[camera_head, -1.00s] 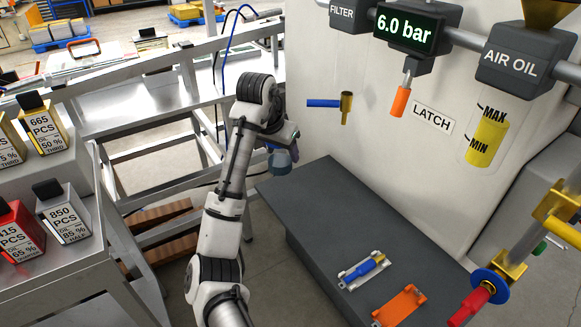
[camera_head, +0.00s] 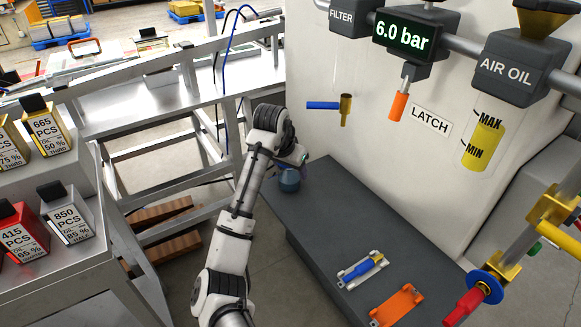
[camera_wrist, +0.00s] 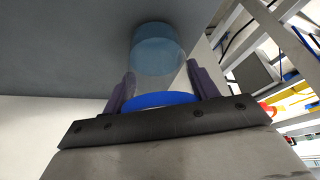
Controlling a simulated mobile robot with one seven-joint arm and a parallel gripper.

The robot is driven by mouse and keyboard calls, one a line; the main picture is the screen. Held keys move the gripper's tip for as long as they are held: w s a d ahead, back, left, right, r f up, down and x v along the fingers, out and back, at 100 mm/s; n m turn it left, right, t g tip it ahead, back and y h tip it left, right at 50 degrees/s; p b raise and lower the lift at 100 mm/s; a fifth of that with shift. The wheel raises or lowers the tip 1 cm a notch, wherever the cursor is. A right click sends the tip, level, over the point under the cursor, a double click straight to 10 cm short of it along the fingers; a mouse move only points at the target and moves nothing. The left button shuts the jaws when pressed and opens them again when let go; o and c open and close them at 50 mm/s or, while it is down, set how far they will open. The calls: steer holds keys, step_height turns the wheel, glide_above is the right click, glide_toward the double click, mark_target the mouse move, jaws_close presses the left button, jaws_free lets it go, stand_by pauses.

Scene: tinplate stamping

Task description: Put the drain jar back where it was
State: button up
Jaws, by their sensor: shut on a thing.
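The drain jar (camera_head: 289,181) is a small translucent blue-grey jar. It shows at the far left end of the dark grey bench (camera_head: 330,225); I cannot tell whether it touches the top. My gripper (camera_head: 298,163) is shut on it, partly hidden by my arm. In the wrist view the jar (camera_wrist: 157,48) and its bright blue rim (camera_wrist: 160,99) lie between the two purple-grey fingers of my gripper (camera_wrist: 163,86), with the grey surface beyond. The filter block (camera_head: 350,18) is on the panel above, with a blue-handled brass valve (camera_head: 344,108) below it.
An orange latch tab (camera_head: 398,107) hangs under the 6.0 bar display. A blue piece in a metal holder (camera_head: 362,270) and an orange bracket (camera_head: 398,307) lie on the near bench. Metal frame tables stand left. The bench's middle is clear.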

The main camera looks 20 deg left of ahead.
steer(key=shift+f, duration=0.1)
steer(key=o, duration=1.1)
steer(key=shift+o, duration=0.2)
steer(key=v, duration=1.2)
steer(key=shift+w, duration=0.1)
